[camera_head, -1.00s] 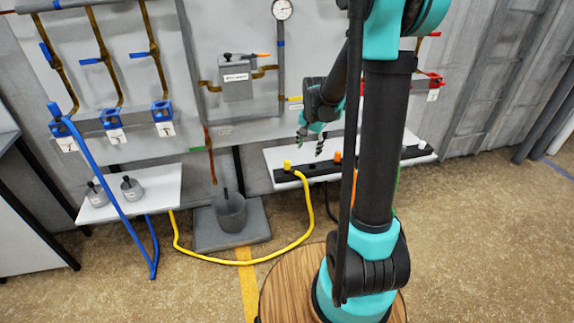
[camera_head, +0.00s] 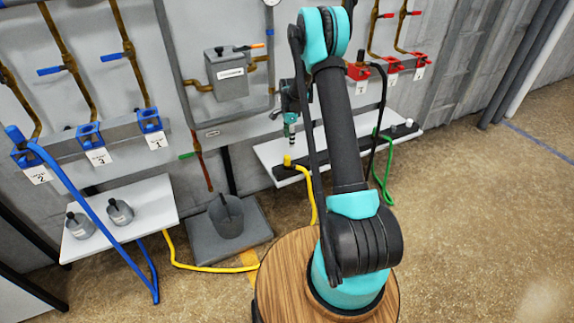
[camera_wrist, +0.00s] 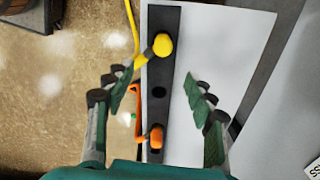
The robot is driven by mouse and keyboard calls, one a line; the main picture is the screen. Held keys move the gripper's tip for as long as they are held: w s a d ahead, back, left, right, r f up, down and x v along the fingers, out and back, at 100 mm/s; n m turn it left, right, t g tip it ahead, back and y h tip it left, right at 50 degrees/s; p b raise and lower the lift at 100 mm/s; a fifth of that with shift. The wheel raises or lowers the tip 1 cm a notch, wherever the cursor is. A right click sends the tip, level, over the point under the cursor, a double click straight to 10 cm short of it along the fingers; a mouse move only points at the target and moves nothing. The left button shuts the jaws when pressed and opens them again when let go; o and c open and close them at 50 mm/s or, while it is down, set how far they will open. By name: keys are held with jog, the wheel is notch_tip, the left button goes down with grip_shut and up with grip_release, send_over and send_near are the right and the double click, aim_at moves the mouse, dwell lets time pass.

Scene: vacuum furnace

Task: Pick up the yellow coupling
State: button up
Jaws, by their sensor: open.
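The yellow coupling (camera_head: 287,160) stands at the left end of a black rack on the right white shelf, with a yellow hose running from it down to the floor. In the wrist view the yellow coupling (camera_wrist: 162,45) is near the top centre, ahead of and between the lines of my fingers. My gripper (camera_wrist: 158,85) is open and empty, its two green fingers spread either side of the black rack. In the head view my gripper (camera_head: 290,135) hangs above the rack, slightly right of the yellow coupling, partly behind my arm.
An orange coupling (camera_wrist: 155,138) sits in the same black rack (camera_wrist: 158,110), nearer my gripper's palm. A green hose (camera_head: 386,180) hangs at the shelf's right. A left shelf (camera_head: 140,205) holds two small grey pots.

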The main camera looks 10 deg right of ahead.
aim_at(287, 162)
notch_tip(287, 162, down, 10)
jog(key=shift+f, duration=0.25)
jog(key=f, duration=0.2)
jog(key=a+f, duration=0.1)
jog(key=f, duration=0.1)
jog(key=shift+w, duration=0.1)
jog(key=shift+f, duration=0.6)
jog(key=shift+c, duration=0.4)
grip_shut()
